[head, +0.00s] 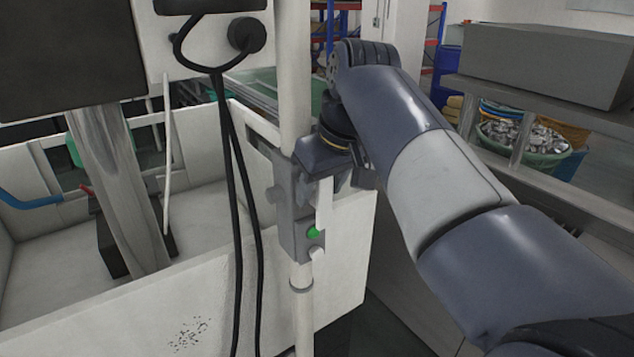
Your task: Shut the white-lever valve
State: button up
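A grey valve body (290,225) sits on an upright white pipe (302,325) in the middle of the head view. A white lever (323,206) stands upright along its right side, roughly parallel to the pipe. A green round part (313,232) and a small white round part (317,253) sit below the lever. My gripper (340,178) is at the lever's upper end, pointing down, with the dark wrist above it. The wrist hides the top of the lever. I cannot tell whether the fingers touch the lever or how far apart they are.
A white-walled tank (190,300) fills the left, with a blue handle (30,202) and a small red handle (86,190) in it. Black cables (236,200) hang left of the valve. A grey bench (560,190) and a green basket of metal parts (525,150) are at right.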

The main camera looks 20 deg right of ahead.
jog(key=c, duration=1)
jog(key=shift+o, duration=0.2)
jog(key=shift+d, duration=0.1)
jog(key=shift+d+r+m+y+p, duration=0.1)
jog(key=shift+d+m+y+p, duration=0.15)
jog(key=shift+y+p, duration=0.75)
jog(key=y+p, duration=0.1)
jog(key=g+y+p, duration=0.1)
jog(key=y, duration=0.1)
jog(key=shift+w+d+m, duration=0.2)
jog(key=shift+d+m, duration=0.1)
jog(key=shift+m, duration=0.05)
jog(key=f+m+y, duration=0.1)
jog(key=y, duration=0.2)
jog(key=m+g+y, duration=0.1)
jog(key=y, duration=0.3)
jog(key=d+f+m+y+p, duration=0.1)
jog(key=y, duration=0.3)
jog(key=shift+w+f+g, duration=0.15)
jog(key=shift+f+g, duration=0.15)
jog(key=shift+f, duration=0.05)
jog(key=shift+y, duration=0.4)
jog(key=o, duration=1)
